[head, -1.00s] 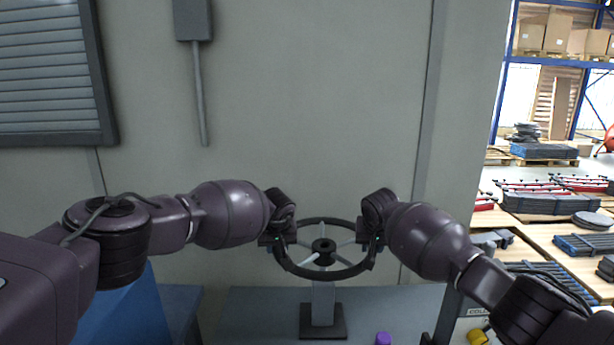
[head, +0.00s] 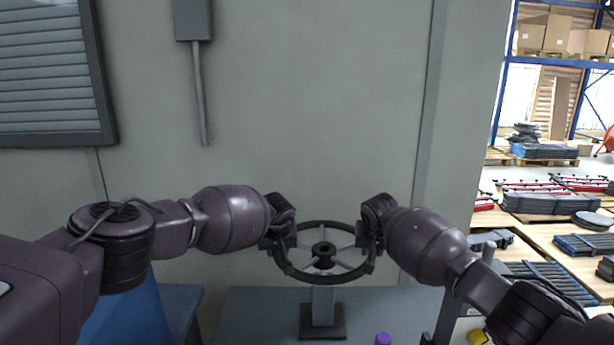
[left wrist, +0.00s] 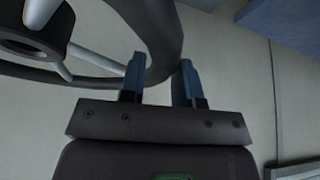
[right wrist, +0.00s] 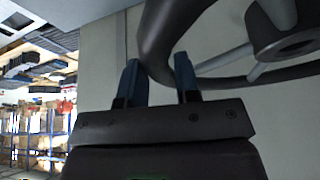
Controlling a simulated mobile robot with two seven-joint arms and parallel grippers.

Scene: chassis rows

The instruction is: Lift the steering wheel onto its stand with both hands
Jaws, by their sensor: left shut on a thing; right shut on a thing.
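The steering wheel (head: 322,281) is a dark ring with light spokes and a dark hub. My left gripper (head: 281,250) is shut on its left rim and my right gripper (head: 371,247) is shut on its right rim. The rim also passes between the blue fingers of my left gripper in the left wrist view (left wrist: 160,80) and of my right gripper in the right wrist view (right wrist: 160,78). The stand (head: 323,307) is a grey post on a dark square base, directly below the hub in the head view. I cannot tell whether the hub touches the post.
The stand is on a grey bench (head: 260,310) against a grey wall (head: 310,100). A purple cap (head: 383,339) is at the bench's front, right of the base. A blue panel (head: 125,310) is at the lower left.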

